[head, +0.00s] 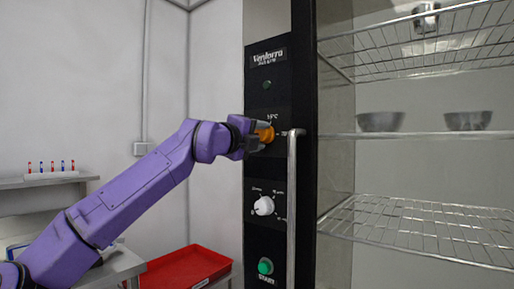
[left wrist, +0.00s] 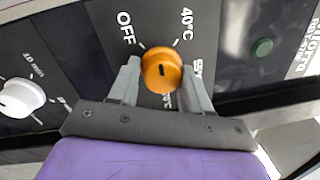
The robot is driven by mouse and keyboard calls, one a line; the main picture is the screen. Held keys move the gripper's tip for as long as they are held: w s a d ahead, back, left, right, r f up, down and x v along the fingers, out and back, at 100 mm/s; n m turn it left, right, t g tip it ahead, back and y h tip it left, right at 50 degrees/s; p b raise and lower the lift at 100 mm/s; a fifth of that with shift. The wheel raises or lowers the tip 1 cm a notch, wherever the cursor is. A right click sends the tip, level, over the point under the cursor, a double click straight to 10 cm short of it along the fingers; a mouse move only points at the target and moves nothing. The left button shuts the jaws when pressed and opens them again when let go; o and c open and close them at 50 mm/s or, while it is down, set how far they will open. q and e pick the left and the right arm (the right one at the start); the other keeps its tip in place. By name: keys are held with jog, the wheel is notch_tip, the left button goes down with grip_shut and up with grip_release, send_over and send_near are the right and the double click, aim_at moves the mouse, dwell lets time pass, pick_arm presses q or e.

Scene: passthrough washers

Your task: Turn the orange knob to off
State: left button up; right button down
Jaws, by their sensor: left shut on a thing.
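The orange knob (head: 267,134) is on the black control panel, below the brand label and a dark green light. In the left wrist view the orange knob (left wrist: 161,68) has a short dark mark on its face. An OFF label is printed to its upper left and a 40°C label to its upper right. The mark looks roughly upright in that view, and I cannot tell exactly which label it points at. My left gripper (head: 257,136) is shut on the knob, with one finger on each side, as the left wrist view (left wrist: 160,80) shows. My right gripper is not in view.
A white knob (head: 264,206) and a green START button (head: 265,266) sit lower on the panel. A vertical metal handle (head: 292,210) stands just right of the knobs. Wire shelves and bowls (head: 381,121) are at the right. A red tray (head: 187,268) is at the lower left.

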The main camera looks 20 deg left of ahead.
pick_arm(q)
jog(key=n+b, duration=0.1)
jog(key=n, duration=0.1)
jog(key=n+b, duration=0.1)
jog(key=n, duration=0.1)
jog(key=shift+s+r+y, duration=0.1)
jog(key=shift+r+y, duration=0.1)
jog(key=shift+y, duration=0.1)
jog(key=shift+r+n+b, duration=0.15)
jog(key=shift+n+b, duration=0.25)
jog(key=shift+n, duration=0.5)
jog(key=shift+a, duration=0.1)
jog(key=shift+a+r+n, duration=0.1)
jog(key=shift+r+n, duration=0.05)
jog(key=shift+n, duration=0.25)
jog(key=o, duration=1)
jog(key=shift+c, duration=0.2)
jog(key=shift+f, duration=0.2)
